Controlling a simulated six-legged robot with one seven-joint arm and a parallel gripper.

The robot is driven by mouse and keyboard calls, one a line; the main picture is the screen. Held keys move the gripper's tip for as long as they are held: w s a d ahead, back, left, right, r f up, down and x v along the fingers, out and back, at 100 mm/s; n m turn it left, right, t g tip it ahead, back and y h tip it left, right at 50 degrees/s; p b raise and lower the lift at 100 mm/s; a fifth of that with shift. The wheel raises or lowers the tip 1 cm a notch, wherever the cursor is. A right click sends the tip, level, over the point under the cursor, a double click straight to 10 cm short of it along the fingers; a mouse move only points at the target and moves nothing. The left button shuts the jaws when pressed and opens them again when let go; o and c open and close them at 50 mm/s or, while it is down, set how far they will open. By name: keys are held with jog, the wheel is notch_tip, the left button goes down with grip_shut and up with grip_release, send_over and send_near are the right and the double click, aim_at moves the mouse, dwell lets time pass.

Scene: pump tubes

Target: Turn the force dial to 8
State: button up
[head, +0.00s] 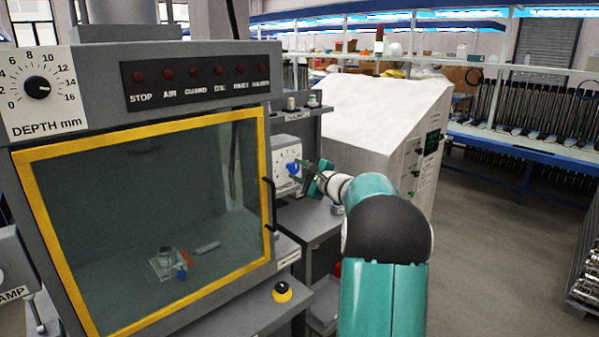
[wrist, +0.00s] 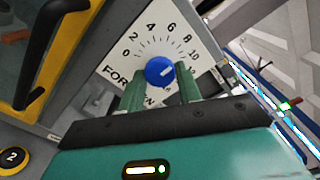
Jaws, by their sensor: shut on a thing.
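In the wrist view the plate looks tilted. The white mark on the knob points right and slightly up, roughly towards the 10; the exact reading is hard to tell. My gripper (wrist: 159,78) has one green finger on each side of the knob and is shut on it. In the head view the blue knob (head: 293,168) shows on the plate (head: 283,152) right of the yellow-framed window, with my gripper (head: 306,172) at it, partly hiding the plate.
The yellow-framed guard window (head: 140,143) with a black handle (head: 270,203) stands just left of the dial. A depth dial (head: 38,88) and a row of labelled red lamps (head: 200,73) are above. A yellow-black knob (head: 282,292) sits below. A white cabinet (head: 375,125) stands behind my arm.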

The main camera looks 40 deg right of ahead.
jog(key=o, duration=1)
jog(key=s, duration=1.3)
jog(key=shift+s+d, duration=0.2)
jog(key=shift+s, duration=0.2)
